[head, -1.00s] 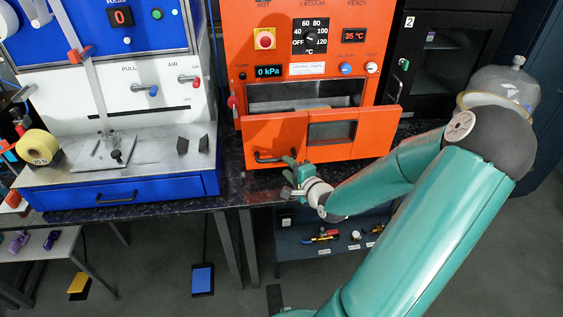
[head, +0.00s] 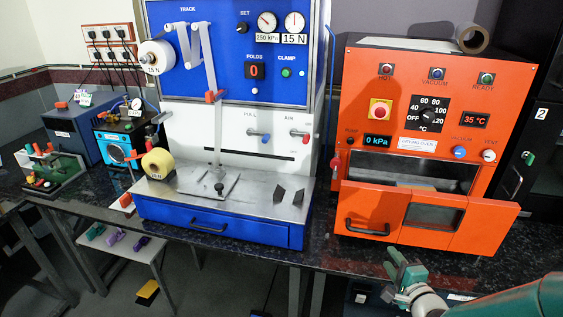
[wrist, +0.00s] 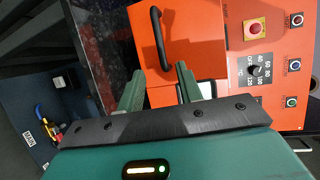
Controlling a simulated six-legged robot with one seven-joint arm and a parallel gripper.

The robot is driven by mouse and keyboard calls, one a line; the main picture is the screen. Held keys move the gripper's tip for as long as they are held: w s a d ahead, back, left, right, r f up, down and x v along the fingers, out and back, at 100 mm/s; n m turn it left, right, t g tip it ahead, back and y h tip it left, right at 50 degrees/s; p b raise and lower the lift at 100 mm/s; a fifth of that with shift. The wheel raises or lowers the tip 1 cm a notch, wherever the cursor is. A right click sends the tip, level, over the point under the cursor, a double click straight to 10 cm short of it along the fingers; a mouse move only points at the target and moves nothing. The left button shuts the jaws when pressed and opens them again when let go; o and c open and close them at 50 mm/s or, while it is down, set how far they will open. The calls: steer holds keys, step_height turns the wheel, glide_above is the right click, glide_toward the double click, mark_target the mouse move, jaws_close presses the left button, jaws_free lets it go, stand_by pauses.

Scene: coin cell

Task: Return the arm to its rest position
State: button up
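My gripper (head: 402,268) is in the lower right of the head view, in front of and below the orange drying oven (head: 360,105). In the wrist view its two green fingers (wrist: 158,90) stand apart with nothing held between them. The oven's front door (head: 470,231) hangs partly open, with the chamber showing above it. Its dark handle (head: 367,229) is up and left of my gripper in the head view. In the wrist view the handle (wrist: 159,40) lies beyond the fingertips, apart from them. Most of my arm is out of the head view.
A blue and white winding machine (head: 220,235) stands left of the oven on the dark bench. A black cabinet (head: 540,150) is at the right. A low table (head: 125,245) with purple and green items is at the lower left. Floor shows below the bench.

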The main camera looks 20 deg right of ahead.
steer(key=w+a+f+n+g, duration=0.2)
steer(key=w+a+n+g, duration=0.1)
steer(key=n+g, duration=0.25)
steer(key=a+r+n+g+h, duration=0.2)
steer(key=a+r+n+g, duration=0.2)
steer(key=a+r+n, duration=0.65)
steer(key=s+a+r+n+y, duration=0.2)
steer(key=s+a+r, duration=0.2)
steer(key=a, duration=0.4)
steer(key=s+a+r+n+y, duration=0.3)
steer(key=s+a+r, duration=0.1)
steer(key=a, duration=0.5)
steer(key=shift+s+r+g, duration=0.3)
steer(key=shift+s+g, duration=0.05)
steer(key=shift+s, duration=0.3)
steer(key=shift+d, duration=0.1)
